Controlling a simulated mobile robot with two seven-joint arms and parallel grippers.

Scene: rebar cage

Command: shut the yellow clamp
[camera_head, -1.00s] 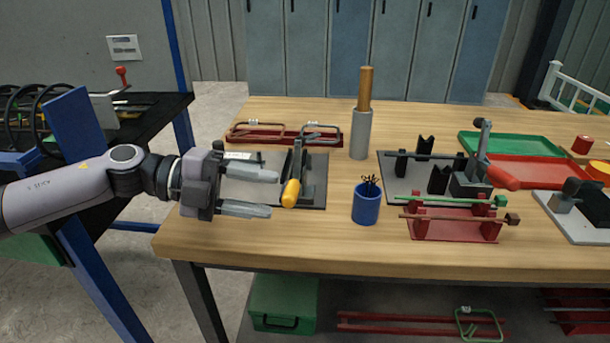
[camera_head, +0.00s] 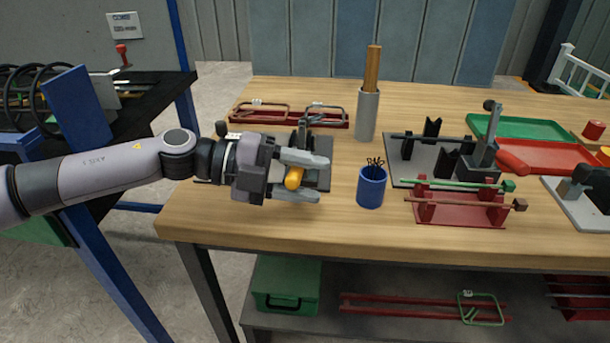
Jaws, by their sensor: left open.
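The yellow clamp shows its yellow handle tip (camera_head: 294,178) and, behind it, a dark lever part. It stands on a dark grey plate (camera_head: 322,175) at the left of the wooden bench. My left gripper (camera_head: 318,178) comes in from the left and is open. Its two grey fingers lie on the far and near sides of the yellow handle, with the handle between them. I cannot tell whether the fingers touch it. The gripper hides much of the clamp and plate. My right gripper is not in view.
A blue cup (camera_head: 371,188) with dark ties stands right of the clamp. A grey cylinder with a wooden rod (camera_head: 367,115) stands behind it. A red rack (camera_head: 290,118) lies behind the clamp. Fixtures with a red-handled clamp (camera_head: 525,160) fill the right. Bare wood lies in front.

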